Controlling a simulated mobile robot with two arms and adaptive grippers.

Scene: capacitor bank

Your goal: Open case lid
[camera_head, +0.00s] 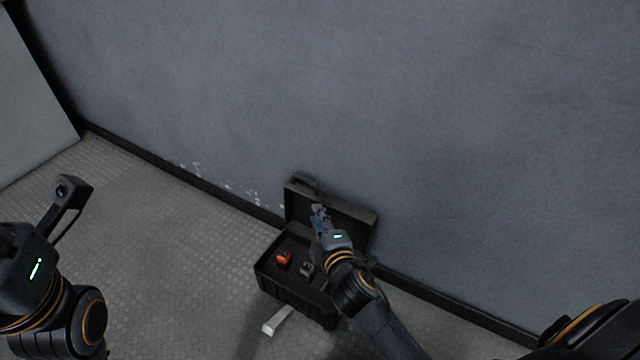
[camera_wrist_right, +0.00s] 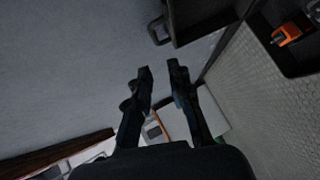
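The dark case (camera_head: 290,300) stands on the floor by the grey wall. Its lid (camera_head: 356,218) is raised, standing open at the back and leaning toward the wall. The lid's handle (camera_head: 303,180) is at its top edge; in the wrist view the handle (camera_wrist_right: 157,31) shows beyond the fingertips. My right gripper (camera_head: 320,210) is over the case, in front of the lid's inner side. In the wrist view its fingers (camera_wrist_right: 160,68) are apart with nothing between them. Contact with the lid cannot be told. My left wrist shows at the left; its fingers do not show.
An orange item (camera_head: 284,258) and a small grey item (camera_head: 307,268) lie in the case. A pale flat piece (camera_head: 278,320) is at the case's front. The wall (camera_head: 400,90) is close behind the lid. Patterned floor (camera_head: 170,270) left of the case is clear.

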